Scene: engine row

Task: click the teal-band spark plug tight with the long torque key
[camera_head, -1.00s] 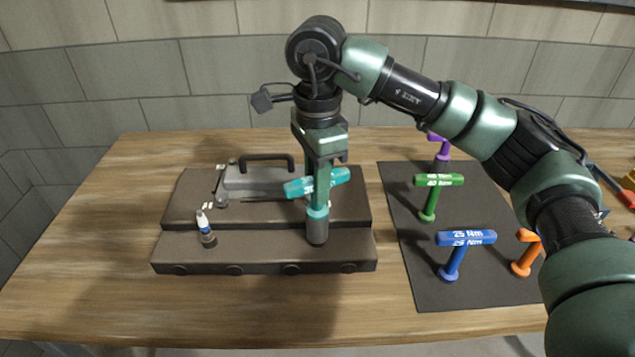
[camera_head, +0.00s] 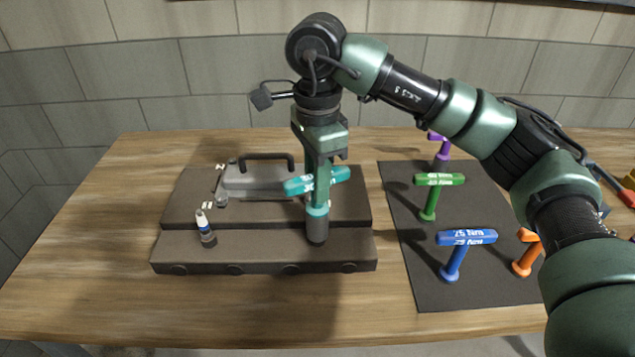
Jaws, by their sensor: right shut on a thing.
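The long torque key (camera_head: 336,176) is teal, with a T-handle and a dark socket at its lower end. It stands upright over the right part of the front step of the engine block (camera_head: 265,255). My right gripper (camera_head: 318,178) is shut on the key's handle from above. The teal-band spark plug is not visible; the socket hides whatever is under it. A spark plug with a blue band and white top (camera_head: 205,228) stands in the block at the left. My left gripper is not in view.
A dark mat (camera_head: 405,262) at the right holds a blue key (camera_head: 465,238), a green key (camera_head: 438,181), an orange key (camera_head: 527,262) and a purple key (camera_head: 442,148). A black handle (camera_head: 267,157) rises at the block's back. The front table strip is clear.

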